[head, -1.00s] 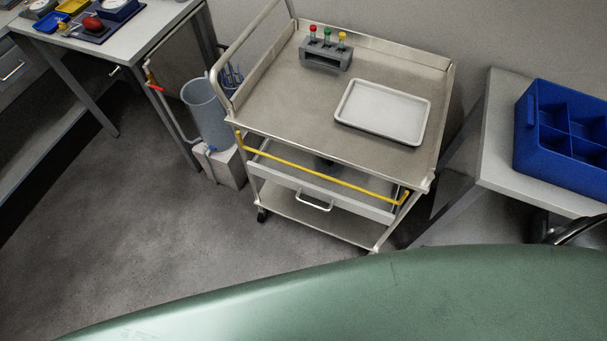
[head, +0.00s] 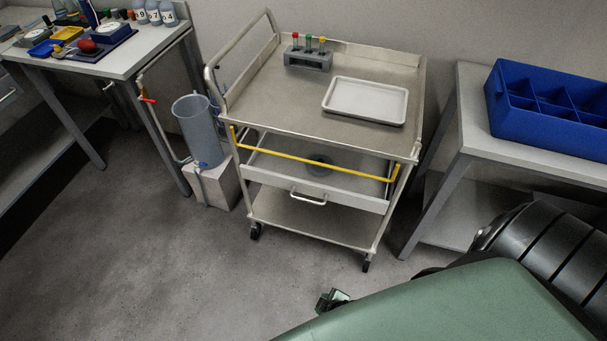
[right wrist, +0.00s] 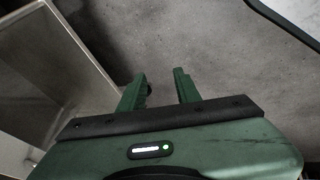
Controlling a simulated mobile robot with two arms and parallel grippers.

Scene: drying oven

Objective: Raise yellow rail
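The yellow rail (head: 310,159) runs across the front of the metal cart (head: 290,115) in the head view. It sits below the level of the cart's top, with short upright ends at the front corners. My right gripper (right wrist: 160,86) is open and empty in the right wrist view, over the floor. A small green gripper part (head: 332,299) shows low in the head view, apart from the cart. My left gripper is not in view.
On the cart top are a white tray (head: 365,101) and a rack of tubes (head: 308,60). A grey cylinder (head: 195,130) on a block stands left of the cart. A table with a blue bin (head: 550,105) stands right. The floor (head: 190,265) in front is clear.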

